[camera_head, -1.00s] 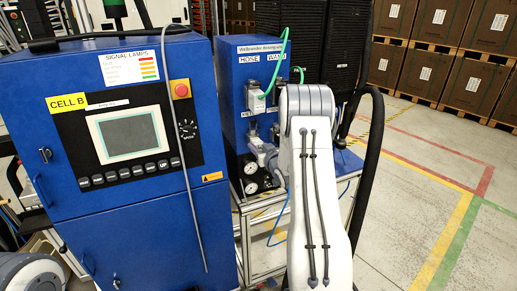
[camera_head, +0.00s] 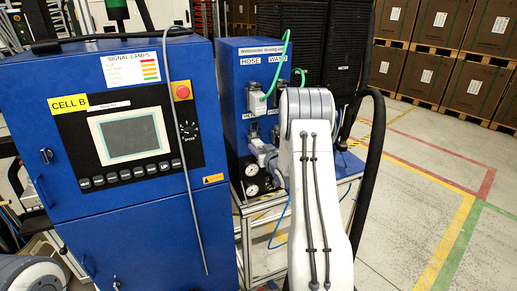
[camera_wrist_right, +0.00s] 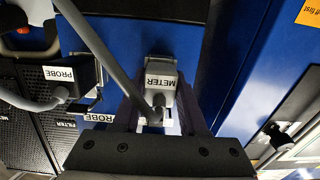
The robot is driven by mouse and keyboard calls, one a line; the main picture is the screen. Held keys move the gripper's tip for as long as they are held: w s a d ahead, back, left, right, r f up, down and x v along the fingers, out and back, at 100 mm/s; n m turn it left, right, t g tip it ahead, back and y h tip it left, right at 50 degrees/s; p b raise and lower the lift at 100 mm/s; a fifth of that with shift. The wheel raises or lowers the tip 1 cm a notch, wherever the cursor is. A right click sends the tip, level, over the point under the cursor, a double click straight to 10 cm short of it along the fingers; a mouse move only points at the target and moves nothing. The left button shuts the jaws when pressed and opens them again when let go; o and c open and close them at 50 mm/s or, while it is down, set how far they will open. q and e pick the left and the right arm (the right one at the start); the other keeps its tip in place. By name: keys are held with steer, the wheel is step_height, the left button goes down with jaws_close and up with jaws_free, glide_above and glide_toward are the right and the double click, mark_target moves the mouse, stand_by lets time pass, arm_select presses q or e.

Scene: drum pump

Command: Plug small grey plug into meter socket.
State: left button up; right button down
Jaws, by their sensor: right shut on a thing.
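In the right wrist view a small grey plug (camera_wrist_right: 161,91), with a thick grey cable bending into it, sits between the fingers of my right gripper (camera_wrist_right: 158,108), which is shut on it. An upside-down METER label (camera_wrist_right: 160,81) shows at the plug, against a blue panel. The meter socket itself is hidden, and I cannot tell how deep the plug sits. In the head view my right gripper (camera_head: 264,153) is small and partly covered by my white arm, in front of the blue unit (camera_head: 236,84). My left gripper is not in view.
In the head view, green cables run to grey connectors (camera_head: 257,104) below the HOSE and WAND labels. The blue CELL B cabinet (camera_head: 130,225) stands close left. Floor at right is clear.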

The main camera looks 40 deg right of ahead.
steer(key=shift+c, duration=1.8)
jaws_free()
steer(key=shift+w, duration=0.1)
steer(key=v, duration=0.9)
